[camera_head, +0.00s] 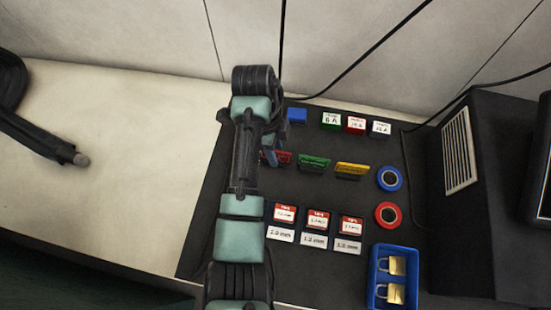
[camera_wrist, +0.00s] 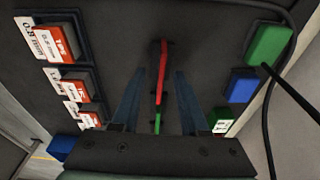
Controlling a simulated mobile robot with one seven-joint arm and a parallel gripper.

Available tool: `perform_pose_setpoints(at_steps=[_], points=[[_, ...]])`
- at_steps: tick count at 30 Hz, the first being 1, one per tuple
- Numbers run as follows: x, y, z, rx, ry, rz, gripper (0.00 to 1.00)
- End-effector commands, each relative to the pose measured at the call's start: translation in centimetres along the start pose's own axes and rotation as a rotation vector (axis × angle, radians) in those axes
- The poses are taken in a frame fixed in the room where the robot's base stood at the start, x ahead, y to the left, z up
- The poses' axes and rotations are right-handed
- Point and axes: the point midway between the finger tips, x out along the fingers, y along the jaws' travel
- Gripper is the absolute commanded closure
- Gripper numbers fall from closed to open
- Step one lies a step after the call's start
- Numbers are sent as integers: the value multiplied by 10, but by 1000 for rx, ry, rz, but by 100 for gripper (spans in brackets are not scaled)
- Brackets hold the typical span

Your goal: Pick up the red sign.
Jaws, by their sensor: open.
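The red sign (camera_head: 285,158) stands on the dark mat, leftmost in a row with a green sign (camera_head: 314,162) and a yellow sign (camera_head: 351,169). My arm hides part of it in the head view. In the wrist view the red sign (camera_wrist: 163,68) appears edge-on as a thin upright strip. My gripper (camera_wrist: 159,80) is open, with one finger on each side of the strip and a visible gap to both. I cannot tell how far the fingertips are above the mat. The green sign shows just behind the red one in the wrist view (camera_wrist: 157,122).
Blue, green, red and white blocks (camera_head: 355,124) stand behind the signs. Several red-and-white boxes (camera_head: 318,220) with labels lie in front. Blue and red rings (camera_head: 388,214), a blue tray (camera_head: 374,290) with padlocks and a dark machine (camera_head: 470,200) are to the right. The pale table left is mostly clear.

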Motion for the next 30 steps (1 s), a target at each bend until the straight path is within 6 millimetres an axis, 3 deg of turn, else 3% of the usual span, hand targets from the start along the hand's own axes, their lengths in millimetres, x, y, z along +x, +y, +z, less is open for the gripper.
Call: perform_pose_setpoints(at_steps=[1,8,15,16,30], points=[[7,0,0,0,0,0,56],[6,0,0,1,-1,-1,56],[5,0,0,1,-1,-1,98],[5,0,0,1,-1,-1,100],[4,-1,0,1,-1,-2,100]])
